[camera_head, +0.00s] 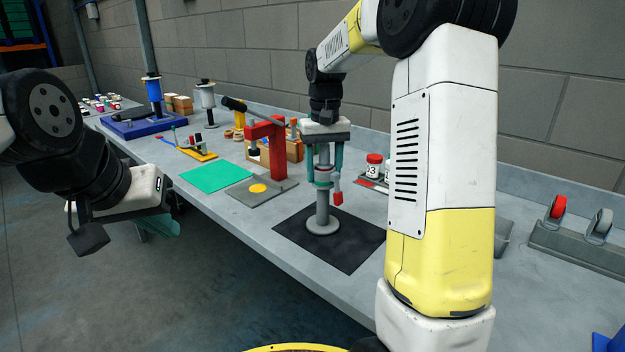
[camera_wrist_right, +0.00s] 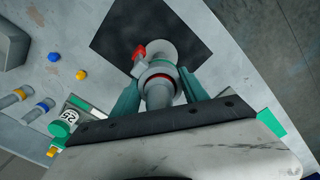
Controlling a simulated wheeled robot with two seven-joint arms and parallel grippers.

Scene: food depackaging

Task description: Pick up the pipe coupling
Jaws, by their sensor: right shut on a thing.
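A grey pipe piece with a round flanged foot, which I take as the pipe coupling (camera_head: 323,207), stands upright on a black mat (camera_head: 347,253). It has a red handle on its side and green and red rings. My right gripper (camera_head: 323,172) is above it, pointing down, with its teal fingers on either side of the upper pipe, shut on it. The right wrist view also shows the coupling (camera_wrist_right: 161,82) between the fingers. The foot appears to rest on the mat. My left gripper (camera_head: 158,226) is off the table's front edge at the left; its finger opening is unclear.
A green mat (camera_head: 217,176) and a grey plate with a red stand (camera_head: 277,152) are left of the black mat. A red-capped jar (camera_head: 374,167) stands behind right. A grey wheel rack (camera_head: 582,243) is at far right. My right arm hides part of the table.

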